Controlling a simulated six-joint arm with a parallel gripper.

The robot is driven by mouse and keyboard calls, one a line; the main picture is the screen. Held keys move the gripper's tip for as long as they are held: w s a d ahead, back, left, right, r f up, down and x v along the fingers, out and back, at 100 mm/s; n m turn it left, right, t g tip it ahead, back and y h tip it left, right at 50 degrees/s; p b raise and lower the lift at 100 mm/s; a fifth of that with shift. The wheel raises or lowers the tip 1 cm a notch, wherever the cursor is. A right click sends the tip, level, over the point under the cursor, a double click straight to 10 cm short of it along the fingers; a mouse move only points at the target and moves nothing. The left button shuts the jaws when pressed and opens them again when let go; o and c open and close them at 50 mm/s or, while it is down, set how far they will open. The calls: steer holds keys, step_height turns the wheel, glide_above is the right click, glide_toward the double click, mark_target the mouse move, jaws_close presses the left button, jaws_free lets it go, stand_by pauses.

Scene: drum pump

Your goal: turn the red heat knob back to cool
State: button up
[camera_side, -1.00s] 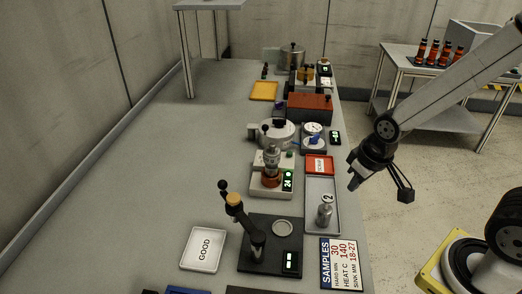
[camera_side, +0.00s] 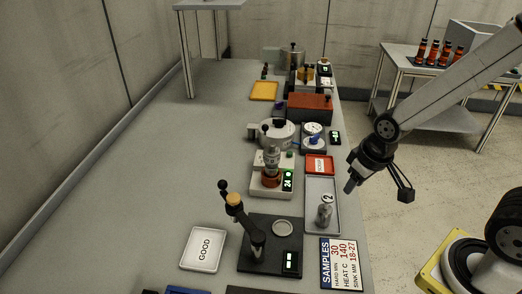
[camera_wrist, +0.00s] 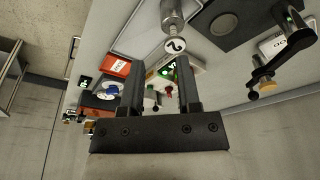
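A white heater unit (camera_side: 258,190) with a lit green display reading 24 (camera_side: 288,180) stands mid-bench; a grey cylinder with a copper-coloured lower part (camera_side: 271,180) sits on it. I cannot make out the red heat knob for certain in the side view. In the wrist view a small red piece (camera_wrist: 169,90), possibly the knob, shows beyond and between my fingers, near a green light (camera_wrist: 164,72). My gripper (camera_side: 351,187) hangs in the air right of the heater, near the bench's right edge. In the wrist view its fingers (camera_wrist: 160,85) are apart with nothing between them.
A grey tray (camera_side: 331,186) holding a metal weight marked 2 (camera_side: 324,214) lies between heater and gripper. A black lever stand (camera_side: 262,258) is nearer.

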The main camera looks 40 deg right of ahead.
steer(key=shift+w+v, duration=0.2)
steer(key=shift+v, duration=0.6)
steer(key=shift+w+v, duration=0.15)
steer(key=shift+v, duration=0.65)
steer(key=shift+w+v, duration=0.2)
steer(key=shift+v, duration=0.6)
steer(key=w+n+g, duration=0.1)
steer(key=w+g, duration=0.2)
steer(key=w, duration=2.6)
steer(key=f, duration=0.6)
steer(key=shift+d+f, duration=0.3)
steer(key=shift+f, duration=0.1)
steer(key=shift+f, duration=0.15)
steer(key=shift+w+f, duration=0.1)
steer(key=shift+f, duration=3.6)
